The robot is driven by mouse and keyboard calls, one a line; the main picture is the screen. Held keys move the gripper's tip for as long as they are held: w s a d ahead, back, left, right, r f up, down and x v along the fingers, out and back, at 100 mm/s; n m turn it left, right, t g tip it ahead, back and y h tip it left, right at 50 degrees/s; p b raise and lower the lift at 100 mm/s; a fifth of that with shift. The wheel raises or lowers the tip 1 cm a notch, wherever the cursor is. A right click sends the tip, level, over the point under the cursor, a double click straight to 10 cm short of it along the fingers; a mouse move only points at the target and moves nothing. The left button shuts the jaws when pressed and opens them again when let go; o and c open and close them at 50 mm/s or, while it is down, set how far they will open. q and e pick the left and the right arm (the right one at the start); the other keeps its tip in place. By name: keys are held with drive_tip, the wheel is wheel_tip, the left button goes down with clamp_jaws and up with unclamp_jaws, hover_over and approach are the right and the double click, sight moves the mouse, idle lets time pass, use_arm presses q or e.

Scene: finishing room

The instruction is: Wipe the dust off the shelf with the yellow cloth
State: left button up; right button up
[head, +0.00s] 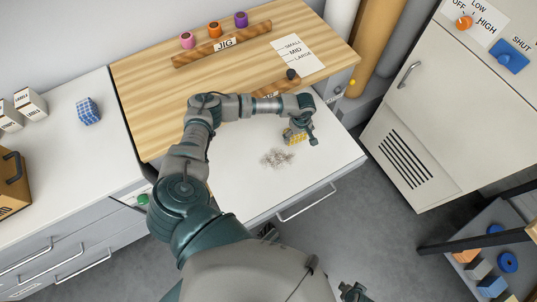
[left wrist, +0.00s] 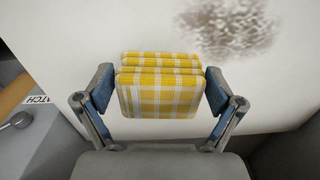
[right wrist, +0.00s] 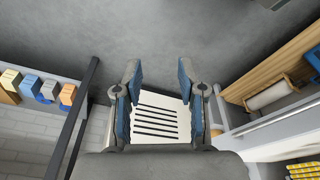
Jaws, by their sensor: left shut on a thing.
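The yellow checked cloth (head: 295,138) is folded and held in my left gripper (head: 303,130). In the left wrist view the cloth (left wrist: 160,92) sits between both fingers of the left gripper (left wrist: 160,88). The white pull-out shelf (head: 240,185) carries a grey-brown patch of dust (head: 277,158), left of and nearer than the cloth. The dust (left wrist: 232,28) also shows beyond the cloth at upper right. I cannot tell whether the cloth touches the shelf. My right gripper (right wrist: 159,85) is open and empty, with a slatted vent beyond its fingers.
A wooden bench top (head: 150,85) with a jig rail (head: 222,44) and coloured pegs lies behind the shelf. A white cabinet (head: 425,110) stands at right, and a dark rack (head: 490,250) at lower right.

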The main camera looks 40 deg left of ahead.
use_arm(q)
drive_tip(key=shift+a+r, duration=0.1)
drive_tip(key=shift+r, duration=0.5)
drive_tip(key=shift+a+r+p, duration=0.35)
drive_tip(key=shift+p, duration=0.2)
drive_tip(key=shift+a+r, duration=0.2)
drive_tip(key=shift+r, duration=0.15)
drive_tip(key=shift+d+r+p, duration=0.2)
drive_tip(key=shift+r+p, duration=0.2)
drive_tip(key=shift+p, duration=0.05)
drive_tip(key=shift+d, duration=0.3)
use_arm(e)
drive_tip(key=f, duration=0.4)
drive_tip(key=s+f, duration=0.1)
drive_tip(key=shift+a+f, duration=0.4)
use_arm(q)
drive_tip(key=shift+a, duration=0.3)
use_arm(e)
drive_tip(key=shift+a, duration=0.3)
use_arm(q)
drive_tip(key=shift+s+a+f, duration=0.1)
